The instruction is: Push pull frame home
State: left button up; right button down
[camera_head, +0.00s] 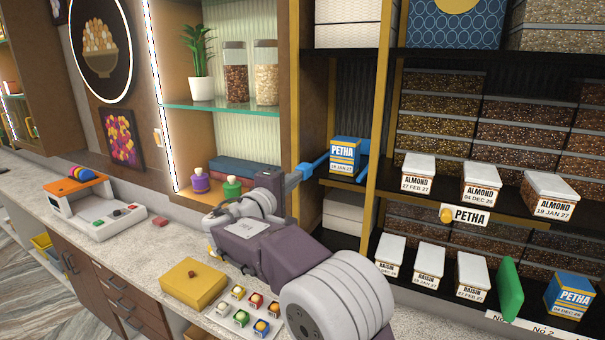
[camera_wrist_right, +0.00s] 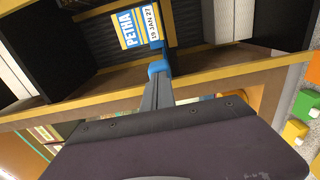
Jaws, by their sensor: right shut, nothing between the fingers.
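In the right wrist view the shut fingers (camera_wrist_right: 158,85) reach up to the blue part (camera_wrist_right: 157,67), with the PETHA box (camera_wrist_right: 138,25) just beyond. My left gripper is not in view.
ALMOND boxes (camera_head: 417,173) line the shelf to the right. A green panel (camera_head: 509,289) and another PETHA box (camera_head: 569,296) are lower right. A yellow box (camera_head: 193,284) and a tray of sweets (camera_head: 241,320) lie on the counter below my arm.

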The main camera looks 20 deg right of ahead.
jog(key=b+v, duration=0.3)
jog(key=v, duration=0.5)
dwell(0.5)
